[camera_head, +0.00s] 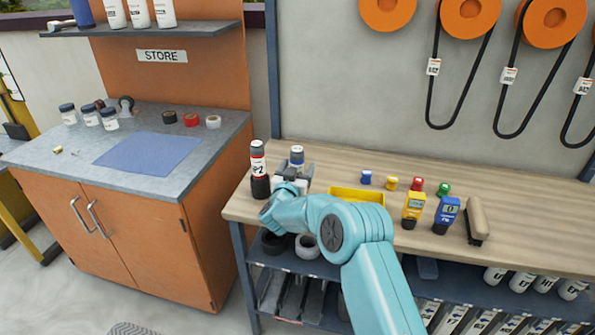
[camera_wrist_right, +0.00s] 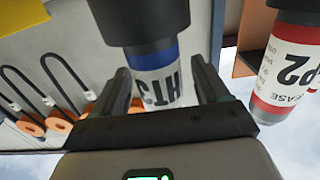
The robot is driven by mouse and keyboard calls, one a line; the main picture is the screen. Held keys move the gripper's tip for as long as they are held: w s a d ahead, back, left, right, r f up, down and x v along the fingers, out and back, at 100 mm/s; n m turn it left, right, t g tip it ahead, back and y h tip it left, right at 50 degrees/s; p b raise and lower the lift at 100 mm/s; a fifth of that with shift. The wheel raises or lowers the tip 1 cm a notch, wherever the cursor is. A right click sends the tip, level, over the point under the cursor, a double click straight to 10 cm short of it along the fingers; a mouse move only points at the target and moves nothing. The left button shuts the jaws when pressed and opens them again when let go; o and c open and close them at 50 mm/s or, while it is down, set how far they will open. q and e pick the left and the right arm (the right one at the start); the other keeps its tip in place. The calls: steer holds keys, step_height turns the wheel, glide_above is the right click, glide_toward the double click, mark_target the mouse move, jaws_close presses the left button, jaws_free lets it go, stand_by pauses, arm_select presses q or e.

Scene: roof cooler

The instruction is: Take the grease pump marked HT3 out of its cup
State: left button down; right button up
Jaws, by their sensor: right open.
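The HT3 grease pump (camera_head: 297,154) has a white label and a blue band, and stands at the left end of the wooden bench. In the right wrist view it appears upside down (camera_wrist_right: 160,83), its HT3 lettering readable, with a dark cup (camera_wrist_right: 140,20) around its blue-banded end. My right gripper (camera_head: 291,178) is at this pump. Its open fingers stand on either side of the pump in the wrist view. Whether they touch it cannot be told. In the head view my gripper partly hides the pump's lower part and cup. My left gripper is not in view.
A red-banded pump marked P2 (camera_head: 258,160) stands in a dark cup close left; it also shows in the wrist view (camera_wrist_right: 285,75). A yellow tray (camera_head: 345,193) is partly hidden by my arm. Small coloured pots, two meters and a brush-like object (camera_head: 477,220) stand farther right.

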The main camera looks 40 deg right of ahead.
mark_target(296, 150)
jaws_close()
steer(key=shift+r, duration=0.25)
steer(key=shift+r+p, duration=2.5)
steer(key=shift+r, duration=1.6)
steer(key=shift+s+a, duration=0.3)
steer(key=shift+a, duration=0.15)
steer(key=shift+b+v, duration=0.6)
steer(key=shift+v, duration=1.4)
